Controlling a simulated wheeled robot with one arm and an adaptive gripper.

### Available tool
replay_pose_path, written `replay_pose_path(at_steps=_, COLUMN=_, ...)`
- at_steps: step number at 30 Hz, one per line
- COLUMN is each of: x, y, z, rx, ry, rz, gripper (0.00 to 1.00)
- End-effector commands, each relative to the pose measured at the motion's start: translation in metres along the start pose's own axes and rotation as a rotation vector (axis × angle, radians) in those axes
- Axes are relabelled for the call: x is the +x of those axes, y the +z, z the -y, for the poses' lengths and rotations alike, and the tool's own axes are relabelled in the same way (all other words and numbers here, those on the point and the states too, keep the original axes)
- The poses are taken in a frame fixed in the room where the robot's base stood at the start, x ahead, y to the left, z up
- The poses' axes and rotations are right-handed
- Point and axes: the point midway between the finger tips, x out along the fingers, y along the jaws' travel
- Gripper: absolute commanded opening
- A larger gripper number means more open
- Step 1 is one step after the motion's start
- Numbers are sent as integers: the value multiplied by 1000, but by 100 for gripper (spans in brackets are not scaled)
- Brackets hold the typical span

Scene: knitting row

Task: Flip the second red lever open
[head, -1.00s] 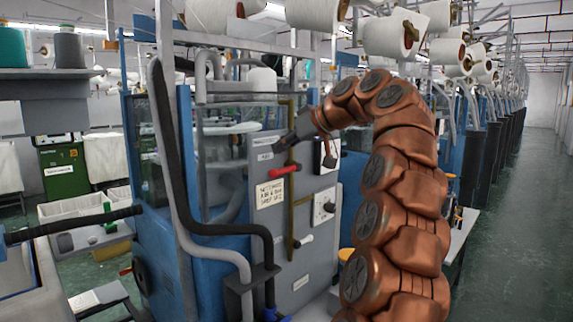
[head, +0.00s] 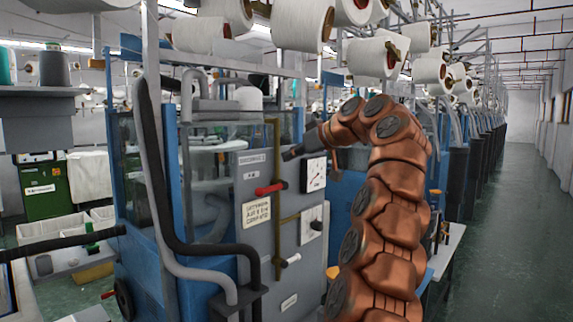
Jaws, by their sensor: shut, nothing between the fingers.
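A red lever (head: 270,188) sits across a vertical brass pipe (head: 277,145) on the grey machine panel (head: 253,255). The lever lies nearly level, its right end slightly higher. It is the only red lever I can make out on this panel. My gripper (head: 286,155) is dark and points left, shut and empty. In the picture it is just above and to the right of the lever, apart from it. I cannot tell its exact distance from the panel.
Black and grey hoses (head: 165,200) run down the machine's left side. A small red part (head: 107,295) shows low at left. The green aisle floor (head: 500,230) at right is open.

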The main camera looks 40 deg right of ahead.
Motion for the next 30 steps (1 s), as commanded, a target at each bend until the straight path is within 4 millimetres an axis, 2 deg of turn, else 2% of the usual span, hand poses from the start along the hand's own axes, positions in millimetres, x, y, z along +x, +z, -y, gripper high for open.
replay_pose_path(at_steps=15, x=89, y=1, z=1, rx=1, ry=-3, rz=5, gripper=0)
replay_pose_path(at_steps=30, x=91, y=24, z=0, rx=3, ry=-1, rz=1, gripper=0)
